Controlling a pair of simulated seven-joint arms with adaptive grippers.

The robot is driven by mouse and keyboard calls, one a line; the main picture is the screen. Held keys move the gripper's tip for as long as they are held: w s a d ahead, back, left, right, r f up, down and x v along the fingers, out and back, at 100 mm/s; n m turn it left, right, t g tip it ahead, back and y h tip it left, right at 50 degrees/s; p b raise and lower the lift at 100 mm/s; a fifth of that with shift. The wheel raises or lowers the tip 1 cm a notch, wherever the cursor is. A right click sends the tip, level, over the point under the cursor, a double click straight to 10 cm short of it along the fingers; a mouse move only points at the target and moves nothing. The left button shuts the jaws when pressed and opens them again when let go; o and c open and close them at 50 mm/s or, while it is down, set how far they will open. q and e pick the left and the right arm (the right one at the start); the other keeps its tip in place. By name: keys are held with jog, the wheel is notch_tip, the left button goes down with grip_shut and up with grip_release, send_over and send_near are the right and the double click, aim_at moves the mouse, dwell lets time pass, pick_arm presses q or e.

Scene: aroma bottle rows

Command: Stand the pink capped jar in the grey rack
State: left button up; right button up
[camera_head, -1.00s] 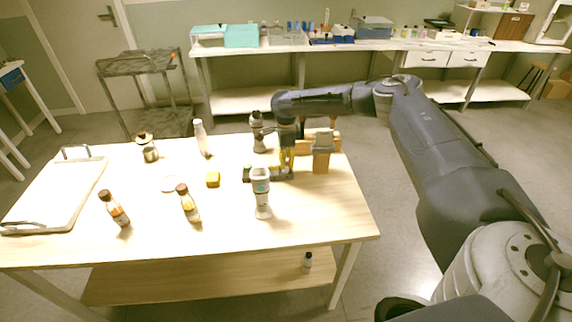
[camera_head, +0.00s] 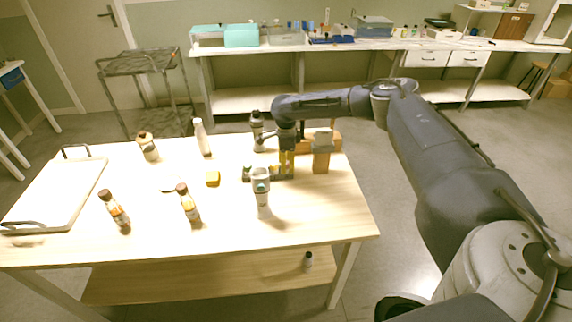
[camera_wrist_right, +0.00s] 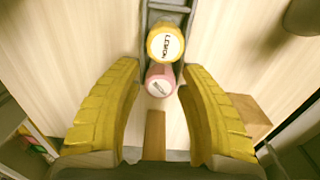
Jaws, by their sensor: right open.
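The pink capped jar (camera_wrist_right: 160,81) shows from above in the right wrist view, directly beside a yellow-capped jar (camera_wrist_right: 164,42) with a lemon label. The grey rack (camera_wrist_right: 166,6) runs around the yellow-capped jar, and the pink jar appears to stand upright at its near end; its base is hidden. My right gripper (camera_wrist_right: 162,88) is open, its yellow fingers to either side of the pink jar with gaps showing. In the head view, the right gripper (camera_head: 287,166) is low over the table's right part and hides much of the rack. My left gripper is not in view.
A wooden block (camera_head: 322,152) stands close right of the gripper. The front table area is mostly clear.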

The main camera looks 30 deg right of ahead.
notch_tip(320, 180, up, 12)
dwell(0.6)
jog(key=shift+w+r, duration=0.1)
jog(key=shift+w, duration=0.05)
